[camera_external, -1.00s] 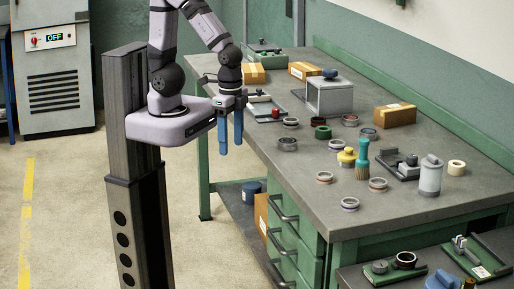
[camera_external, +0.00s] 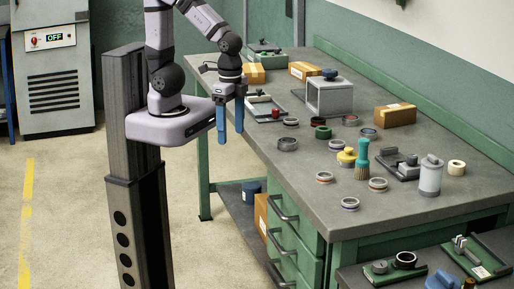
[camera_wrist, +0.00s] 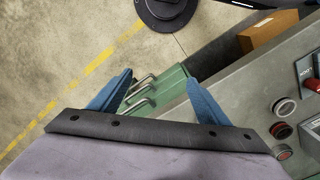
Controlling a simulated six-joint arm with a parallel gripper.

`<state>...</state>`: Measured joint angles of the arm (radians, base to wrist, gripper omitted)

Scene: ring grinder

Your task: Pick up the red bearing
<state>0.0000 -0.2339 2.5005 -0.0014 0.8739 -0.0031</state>
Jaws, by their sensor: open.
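My gripper (camera_external: 230,124) hangs left of the workbench's left edge, above the floor. Its two blue fingers are apart with nothing between them; they also show in the wrist view (camera_wrist: 158,88). Several ring-shaped bearings lie on the bench to its right. One ring with a reddish band (camera_external: 377,184) lies near the brush, and another reddish-rimmed ring (camera_external: 324,177) lies left of it. In the wrist view, a ring with a reddish face (camera_wrist: 283,152) lies at the lower right. I cannot tell for sure which one is the red bearing.
The workbench (camera_external: 300,185) also bears a green ring (camera_external: 322,132), a teal brush (camera_external: 362,160), a grey box-shaped fixture (camera_external: 330,96), a grey canister (camera_external: 430,176) and cardboard boxes (camera_external: 395,115). Drawer handles (camera_external: 284,214) stick out from the green front.

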